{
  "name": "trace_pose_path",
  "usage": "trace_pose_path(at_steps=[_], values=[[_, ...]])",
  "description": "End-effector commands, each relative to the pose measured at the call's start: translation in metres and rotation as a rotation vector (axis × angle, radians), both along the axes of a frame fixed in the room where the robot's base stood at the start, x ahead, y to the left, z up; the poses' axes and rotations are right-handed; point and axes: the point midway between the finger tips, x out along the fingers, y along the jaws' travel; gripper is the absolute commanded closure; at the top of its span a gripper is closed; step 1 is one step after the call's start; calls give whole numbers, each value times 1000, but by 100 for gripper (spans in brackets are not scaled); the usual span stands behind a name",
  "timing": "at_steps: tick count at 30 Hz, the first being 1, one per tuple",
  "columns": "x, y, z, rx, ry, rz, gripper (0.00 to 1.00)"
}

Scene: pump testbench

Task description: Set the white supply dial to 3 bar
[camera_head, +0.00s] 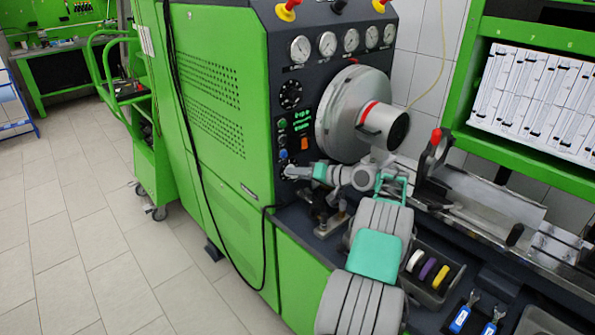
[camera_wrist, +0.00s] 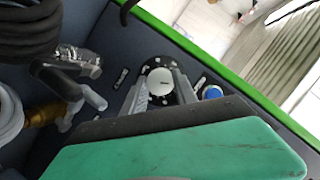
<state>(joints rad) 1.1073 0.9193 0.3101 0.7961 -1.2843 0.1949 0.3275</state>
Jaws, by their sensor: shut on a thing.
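The white supply dial (camera_wrist: 159,81) is in the middle of the wrist view, on a dark round scale with pale marks on the dark panel. A short dark pointer line shows on its face. The scale's figures are too small to read. My gripper (camera_wrist: 160,90) has one finger on each side of the dial and is shut on it. In the head view my gripper (camera_head: 291,172) is at the lower part of the panel, below the buttons, and hides the dial there.
A blue button (camera_wrist: 213,92) sits just right of the dial in the wrist view. A black hose (camera_wrist: 45,35) and a brass fitting (camera_wrist: 42,115) are at left. In the head view a black knob (camera_head: 290,94), several gauges (camera_head: 326,43) and a large metal drum (camera_head: 345,112) stand above my gripper.

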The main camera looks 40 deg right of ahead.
Motion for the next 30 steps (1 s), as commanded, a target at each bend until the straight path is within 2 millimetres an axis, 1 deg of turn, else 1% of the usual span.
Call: trace_pose_path(at_steps=[9, 22, 23, 30], values=[[0, -1, 1, 90, 0, -2, 100], [0, -1, 0, 100, 1, -2, 100], [0, -1, 0, 100, 0, -3, 65], [0, -1, 0, 100, 2, -2, 46]])
